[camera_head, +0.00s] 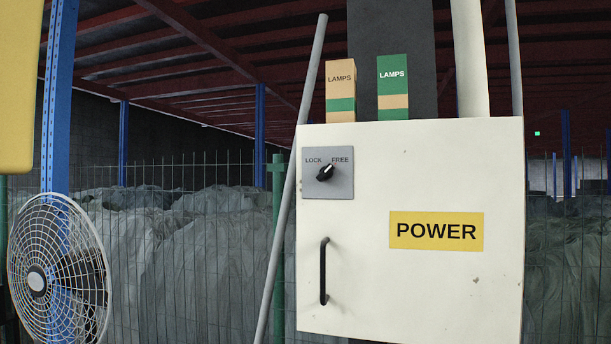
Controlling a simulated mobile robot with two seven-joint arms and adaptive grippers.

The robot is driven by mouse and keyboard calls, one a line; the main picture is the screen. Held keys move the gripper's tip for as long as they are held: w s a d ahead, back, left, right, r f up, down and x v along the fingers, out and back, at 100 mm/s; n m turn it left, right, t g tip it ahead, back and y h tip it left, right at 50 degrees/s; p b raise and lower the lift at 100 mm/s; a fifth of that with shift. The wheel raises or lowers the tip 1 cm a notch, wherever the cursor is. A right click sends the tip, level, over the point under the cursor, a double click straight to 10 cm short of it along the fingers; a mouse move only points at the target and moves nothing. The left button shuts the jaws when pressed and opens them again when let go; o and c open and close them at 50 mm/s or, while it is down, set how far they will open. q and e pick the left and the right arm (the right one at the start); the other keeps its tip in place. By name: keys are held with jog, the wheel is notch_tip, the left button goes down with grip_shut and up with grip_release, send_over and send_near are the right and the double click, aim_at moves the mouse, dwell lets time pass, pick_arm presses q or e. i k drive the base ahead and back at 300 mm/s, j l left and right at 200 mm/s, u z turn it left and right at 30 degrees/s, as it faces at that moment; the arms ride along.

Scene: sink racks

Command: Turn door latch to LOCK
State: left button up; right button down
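A black rotary door latch (325,173) sits on a grey plate (340,187) at the upper left of a white cabinet door (450,165). The plate reads LOCK on the left and FREE on the right. The knob's pointer with its light mark tilts up and right, toward FREE. A black vertical handle (323,271) is on the door below the plate. The door looks closed against the cabinet. Neither of my grippers shows in the head view.
A yellow POWER label (436,231) is on the door. Two LAMPS boxes, one tan (340,92) and one green (392,88), stand on top of the cabinet. A slanted grey pole (292,180) runs along its left side. A caged fan (60,270) stands at the lower left.

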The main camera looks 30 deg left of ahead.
aim_at(326, 173)
jog(key=i+l+u, duration=0.4)
jog(key=l+u, duration=0.15)
jog(key=i+l+u, duration=0.25)
jog(key=k+l, duration=0.1)
